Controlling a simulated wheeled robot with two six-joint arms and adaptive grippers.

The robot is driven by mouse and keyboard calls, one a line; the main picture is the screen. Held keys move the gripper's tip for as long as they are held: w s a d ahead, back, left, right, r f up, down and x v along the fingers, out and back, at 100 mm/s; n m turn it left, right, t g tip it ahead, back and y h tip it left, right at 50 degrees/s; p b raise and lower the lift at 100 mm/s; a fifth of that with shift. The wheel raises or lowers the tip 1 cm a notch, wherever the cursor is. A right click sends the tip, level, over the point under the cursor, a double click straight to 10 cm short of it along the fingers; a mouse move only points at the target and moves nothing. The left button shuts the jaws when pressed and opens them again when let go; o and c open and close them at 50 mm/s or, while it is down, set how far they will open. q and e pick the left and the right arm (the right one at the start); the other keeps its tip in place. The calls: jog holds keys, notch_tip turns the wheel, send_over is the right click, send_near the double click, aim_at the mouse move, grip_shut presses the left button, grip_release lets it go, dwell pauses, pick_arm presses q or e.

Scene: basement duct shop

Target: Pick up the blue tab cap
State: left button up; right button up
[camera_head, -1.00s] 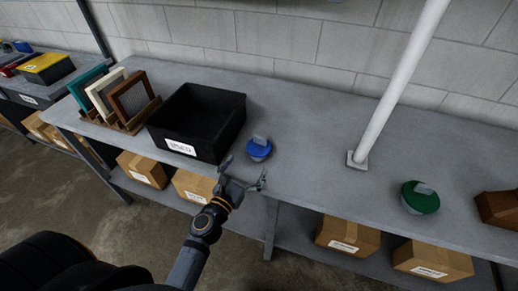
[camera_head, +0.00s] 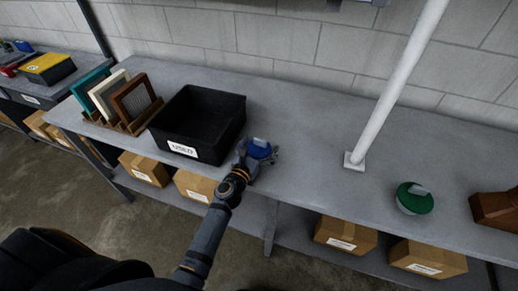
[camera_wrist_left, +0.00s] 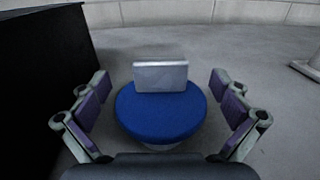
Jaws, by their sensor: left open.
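The blue tab cap (camera_head: 260,147) is a round blue disc with a grey upright tab on top, on the grey workbench just right of the black bin. In the left wrist view the blue tab cap (camera_wrist_left: 160,115) lies between the fingers, with a gap on each side. My left gripper (camera_head: 259,156) is open around the cap from the front, and its fingers also show in the left wrist view (camera_wrist_left: 160,108). The front edge of the cap is partly hidden by the gripper in the head view. My right gripper is not in view.
The black bin (camera_head: 206,109) labelled USED stands close to the left of the cap. A rack of framed filters (camera_head: 128,122) is farther left. A white pole (camera_head: 395,88) rises at the right, and a green tab cap (camera_head: 414,199) lies beyond it. The bench between is clear.

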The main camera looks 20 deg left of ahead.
pick_arm(q)
jog(key=shift+s+r, duration=0.1)
jog(key=c, duration=1.2)
jog(key=shift+o, duration=0.2)
